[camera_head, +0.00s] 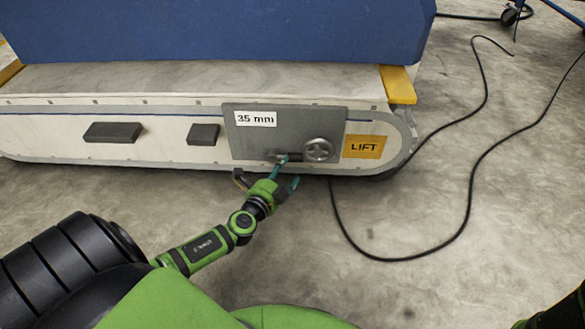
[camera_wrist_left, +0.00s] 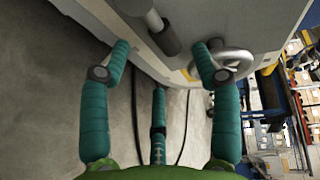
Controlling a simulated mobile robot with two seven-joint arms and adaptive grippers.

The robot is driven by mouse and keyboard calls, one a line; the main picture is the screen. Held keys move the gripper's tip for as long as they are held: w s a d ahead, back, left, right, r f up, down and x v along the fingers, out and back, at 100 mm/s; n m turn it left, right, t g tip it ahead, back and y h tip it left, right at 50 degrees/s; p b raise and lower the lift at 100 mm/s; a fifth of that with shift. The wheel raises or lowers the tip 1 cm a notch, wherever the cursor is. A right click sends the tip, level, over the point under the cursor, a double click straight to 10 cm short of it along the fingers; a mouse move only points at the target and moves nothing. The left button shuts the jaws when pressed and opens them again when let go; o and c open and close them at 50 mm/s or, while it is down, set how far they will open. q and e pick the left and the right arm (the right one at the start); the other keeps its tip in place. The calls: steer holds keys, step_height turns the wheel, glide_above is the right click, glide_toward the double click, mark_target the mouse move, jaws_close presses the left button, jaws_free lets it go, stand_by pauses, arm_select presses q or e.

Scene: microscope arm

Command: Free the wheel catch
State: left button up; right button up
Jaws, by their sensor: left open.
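The small handwheel (camera_head: 318,150) sits on a grey metal plate (camera_head: 240,140) on the side of the long pale base. Just left of it is a short dark catch (camera_head: 290,156). My left gripper (camera_head: 270,173) is open, below and in front of the catch, with one teal fingertip overlapping it. In the left wrist view, the catch shows as a dark cylinder (camera_wrist_left: 163,36) beyond and between the spread fingers (camera_wrist_left: 160,62). The wheel (camera_wrist_left: 236,57) is behind the right finger, partly hidden. Contact cannot be told. My right gripper is out of view.
A blue body (camera_head: 220,30) stands above the base. A "35 mm" label (camera_head: 256,119) and an orange LIFT label (camera_head: 364,147) flank the wheel. Two dark pads (camera_head: 113,132) are further left.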

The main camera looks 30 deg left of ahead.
arm_select(q)
steer(key=b+x, duration=0.1)
steer(key=x, duration=0.4)
steer(key=shift+w, duration=0.3)
